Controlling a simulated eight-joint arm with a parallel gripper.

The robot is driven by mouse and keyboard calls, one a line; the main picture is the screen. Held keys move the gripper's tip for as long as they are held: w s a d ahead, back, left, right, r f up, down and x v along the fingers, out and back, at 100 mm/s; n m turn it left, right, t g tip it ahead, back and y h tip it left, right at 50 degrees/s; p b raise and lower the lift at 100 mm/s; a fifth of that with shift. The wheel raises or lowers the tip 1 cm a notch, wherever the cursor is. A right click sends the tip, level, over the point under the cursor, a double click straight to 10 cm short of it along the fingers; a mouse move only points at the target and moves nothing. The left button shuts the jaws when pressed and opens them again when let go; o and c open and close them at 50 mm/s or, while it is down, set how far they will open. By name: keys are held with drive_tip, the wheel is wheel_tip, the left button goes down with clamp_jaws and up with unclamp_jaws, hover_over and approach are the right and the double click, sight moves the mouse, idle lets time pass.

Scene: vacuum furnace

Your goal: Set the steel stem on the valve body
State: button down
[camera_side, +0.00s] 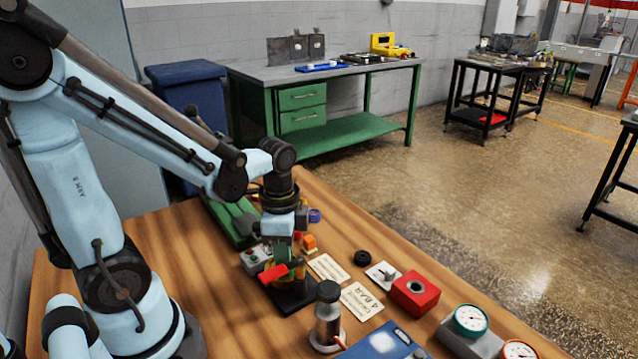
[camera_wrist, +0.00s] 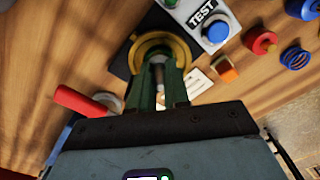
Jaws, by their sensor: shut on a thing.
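The brass valve body (camera_wrist: 183,48) shows in the wrist view as a round yellow ring on a dark base plate (camera_wrist: 120,62). In the side view the plate (camera_side: 292,297) lies on the bench, below my gripper (camera_side: 284,262). A red handle (camera_side: 271,273) sticks out to the left; it also shows in the wrist view (camera_wrist: 80,102). My gripper's green fingers (camera_wrist: 160,86) are shut on the steel stem (camera_wrist: 158,72), a slim grey piece over the ring's middle. The fingers hide much of the stem and body. I cannot tell whether the stem touches the body.
A grey TEST box (camera_wrist: 213,27) with a blue button stands close beside the body. An orange block (camera_side: 309,243), a bottle (camera_side: 328,315), a black ring (camera_side: 362,257), a red block (camera_side: 415,293) and gauges (camera_side: 471,320) stand to the right. Bare wood (camera_side: 200,275) lies left.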

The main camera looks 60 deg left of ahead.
drive_tip(key=shift+f, duration=0.1)
drive_tip(key=c, duration=0.6)
unclamp_jaws()
drive_tip(key=shift+r, duration=3.75)
drive_tip(key=w+d+n+t, duration=0.1)
drive_tip(key=n+t, duration=0.1)
drive_tip(key=w+d+r+n+t, duration=0.1)
drive_tip(key=n+t, duration=0.1)
drive_tip(key=n, duration=0.1)
drive_tip(key=w+d+n+t, duration=0.1)
drive_tip(key=d+n+t, duration=0.1)
drive_tip(key=t, duration=0.1)
drive_tip(key=shift+r+n, duration=0.35)
drive_tip(key=shift+n, duration=0.05)
